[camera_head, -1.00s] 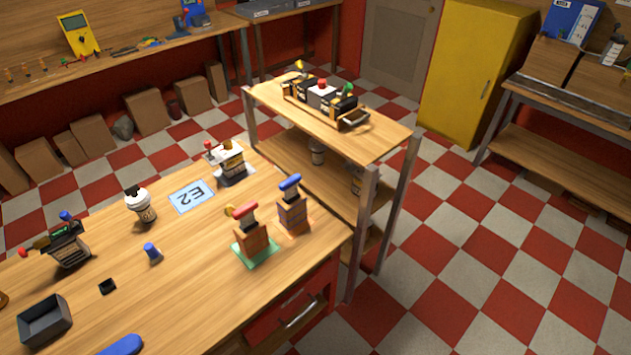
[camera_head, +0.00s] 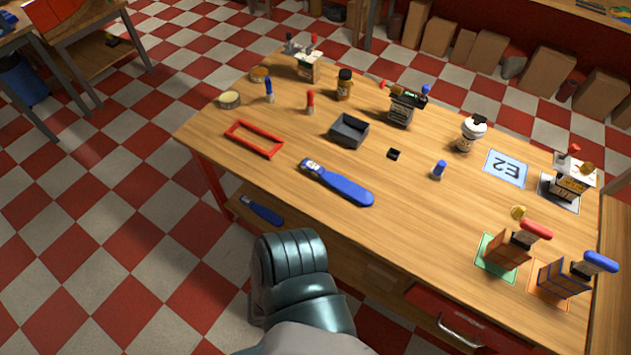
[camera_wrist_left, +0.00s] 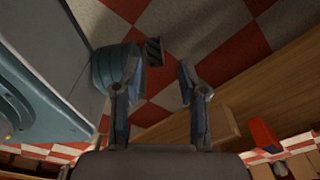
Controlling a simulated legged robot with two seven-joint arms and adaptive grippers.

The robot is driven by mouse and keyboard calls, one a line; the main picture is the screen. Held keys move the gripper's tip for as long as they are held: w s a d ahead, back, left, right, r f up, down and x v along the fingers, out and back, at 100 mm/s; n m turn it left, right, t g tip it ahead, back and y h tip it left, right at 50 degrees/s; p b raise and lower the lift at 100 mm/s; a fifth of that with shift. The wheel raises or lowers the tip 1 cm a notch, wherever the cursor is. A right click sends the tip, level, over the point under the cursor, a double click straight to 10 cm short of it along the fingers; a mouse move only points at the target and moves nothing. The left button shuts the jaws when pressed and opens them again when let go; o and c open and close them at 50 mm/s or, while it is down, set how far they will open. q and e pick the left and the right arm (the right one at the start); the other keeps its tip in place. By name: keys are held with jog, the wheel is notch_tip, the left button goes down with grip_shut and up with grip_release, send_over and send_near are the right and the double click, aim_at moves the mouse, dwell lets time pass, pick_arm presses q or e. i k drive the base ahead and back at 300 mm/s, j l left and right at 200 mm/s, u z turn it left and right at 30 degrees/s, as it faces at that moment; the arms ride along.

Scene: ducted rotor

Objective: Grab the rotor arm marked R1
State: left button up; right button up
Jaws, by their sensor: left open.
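A blue paddle-shaped arm (camera_head: 340,184) with a white label at one end lies flat near the front edge of the workbench in the head view. A similar blue arm (camera_head: 262,210) with a pale label lies on the shelf below the bench top. Both labels are too small to read, so I cannot tell which is R1. My left gripper (camera_wrist_left: 160,78) is open in the left wrist view, with nothing between its fingers and checkered floor beyond. Its fingers are not visible in the head view. My right gripper is not in view.
On the workbench (camera_head: 240,170) stand a red frame (camera_head: 254,139), a dark tray (camera_head: 349,131), a small blue piece (camera_head: 438,170), a white-capped bottle (camera_head: 471,134) and the E2 card (camera_head: 506,168). Blocks with red and blue handles stand at right. Bench top around the blue arm is clear.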

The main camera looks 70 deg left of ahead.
aim_at(364, 197)
jog(key=u, duration=2.2)
